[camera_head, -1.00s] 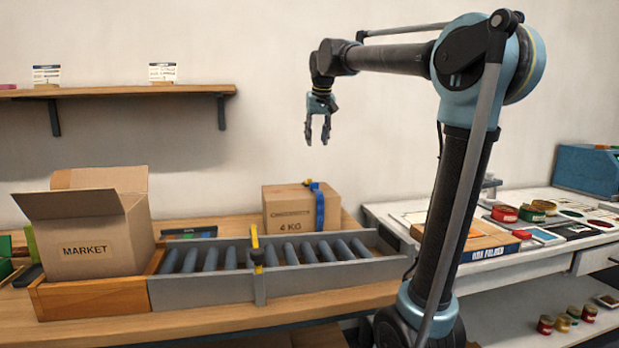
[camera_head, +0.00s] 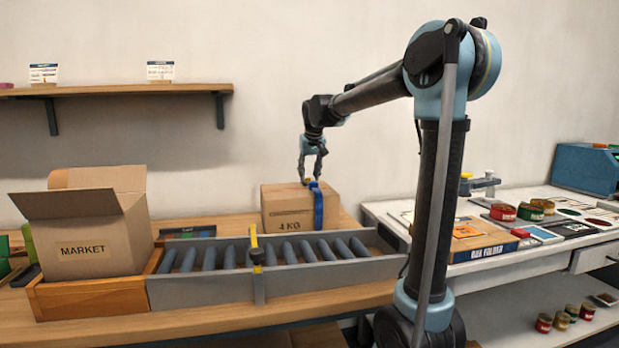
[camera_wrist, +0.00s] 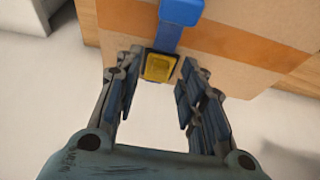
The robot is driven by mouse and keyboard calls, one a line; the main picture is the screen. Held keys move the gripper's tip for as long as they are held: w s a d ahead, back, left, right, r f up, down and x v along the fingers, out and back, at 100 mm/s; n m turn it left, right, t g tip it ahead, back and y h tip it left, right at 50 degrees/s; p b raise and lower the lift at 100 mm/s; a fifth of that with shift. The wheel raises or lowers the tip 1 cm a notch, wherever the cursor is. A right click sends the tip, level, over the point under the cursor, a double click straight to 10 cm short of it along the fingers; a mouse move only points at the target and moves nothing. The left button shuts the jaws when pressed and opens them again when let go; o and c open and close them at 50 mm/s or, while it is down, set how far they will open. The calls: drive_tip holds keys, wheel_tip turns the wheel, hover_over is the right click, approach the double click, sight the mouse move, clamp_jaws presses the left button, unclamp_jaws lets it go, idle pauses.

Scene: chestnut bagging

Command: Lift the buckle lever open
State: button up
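The closed cardboard box marked 4 KG (camera_head: 290,212) stands on the wooden table behind the roller track. A blue strap (camera_head: 318,207) runs over its right part, and the box also fills the top of the wrist view (camera_wrist: 235,25). My gripper (camera_head: 313,178) is above the box top, pointing down at the buckle. In the wrist view its two fingers (camera_wrist: 155,95) are apart, on either side of the yellow lever. Contact with the lever cannot be told.
The grey roller track (camera_head: 200,293) lies in front of the box. An upright post with a yellow top (camera_head: 255,245) stands at its near side. An open MARKET carton (camera_head: 85,255) sits at the left end. A white bench (camera_head: 500,262) with jars is at right.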

drive_tip(key=shift+w+f, duration=0.2)
drive_tip(key=shift+f, duration=0.25)
clamp_jaws()
drive_tip(key=shift+r, duration=0.1)
drive_tip(key=g, duration=0.1)
drive_tip(key=w+r+g, duration=0.1)
drive_tip(key=g+h, duration=0.1)
drive_tip(key=shift+w+a+r+g, duration=0.15)
drive_tip(key=shift+w+a+g, duration=0.1)
drive_tip(key=shift+w+g, duration=0.1)
drive_tip(key=shift+w+a+r+g+h, duration=0.15)
drive_tip(key=shift+w+r+g+h, duration=0.2)
drive_tip(key=shift+g, duration=0.5)
drive_tip(key=shift+w+a+g+h, duration=0.15)
drive_tip(key=shift+w+g, duration=0.3)
drive_tip(key=shift+g, duration=0.35)
unclamp_jaws()
